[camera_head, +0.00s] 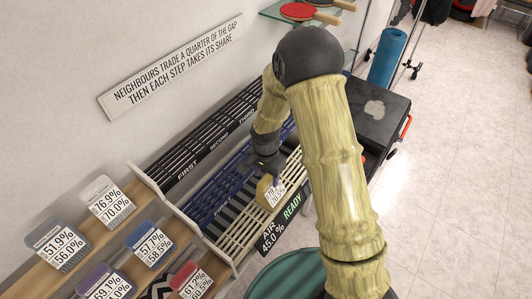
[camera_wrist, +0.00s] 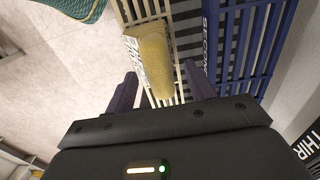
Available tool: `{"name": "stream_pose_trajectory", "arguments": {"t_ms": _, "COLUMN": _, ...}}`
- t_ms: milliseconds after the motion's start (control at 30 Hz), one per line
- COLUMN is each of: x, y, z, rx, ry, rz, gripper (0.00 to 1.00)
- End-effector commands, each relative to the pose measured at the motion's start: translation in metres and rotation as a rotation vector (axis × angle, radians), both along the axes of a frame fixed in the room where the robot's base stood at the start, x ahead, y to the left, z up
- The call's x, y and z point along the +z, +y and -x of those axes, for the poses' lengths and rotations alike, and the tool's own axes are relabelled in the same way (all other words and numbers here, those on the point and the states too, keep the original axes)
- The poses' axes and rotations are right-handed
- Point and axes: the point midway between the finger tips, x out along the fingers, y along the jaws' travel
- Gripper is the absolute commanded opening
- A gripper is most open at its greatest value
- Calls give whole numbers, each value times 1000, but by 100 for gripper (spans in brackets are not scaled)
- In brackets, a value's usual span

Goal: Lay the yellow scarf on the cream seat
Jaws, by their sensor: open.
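The yellow scarf (camera_head: 266,188) looks like a small yellow block with a white printed label. It lies over the cream slatted seat (camera_head: 238,228), and some cream slats show around it. In the wrist view the scarf (camera_wrist: 154,62) overlaps the cream slats (camera_wrist: 148,10), beside the blue rack. I cannot tell whether it rests fully on them. My gripper (camera_head: 268,172) is just above the scarf. In the wrist view its two dark fingers (camera_wrist: 162,88) are apart, with the scarf's near end between them and no finger visibly touching it.
A blue slatted rack (camera_wrist: 230,55) marked SECOND adjoins the cream one, with a black rack (camera_head: 190,150) behind. Several labelled cartridges, one grey-blue (camera_head: 60,245), stand on wooden shelves at left. A black case (camera_head: 377,108) stands right of my arm.

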Motion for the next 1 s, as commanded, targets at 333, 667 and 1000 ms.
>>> {"name": "stream_pose_trajectory", "arguments": {"t_ms": 333, "x": 65, "y": 1, "z": -2, "rx": 0, "ry": -5, "rz": -2, "gripper": 54}}
{"name": "stream_pose_trajectory", "arguments": {"t_ms": 667, "x": 131, "y": 2, "z": -2, "rx": 0, "ry": -7, "rz": -2, "gripper": 54}}
{"name": "stream_pose_trajectory", "arguments": {"t_ms": 1000, "x": 159, "y": 2, "z": -1, "rx": 0, "ry": -1, "rz": -1, "gripper": 54}}
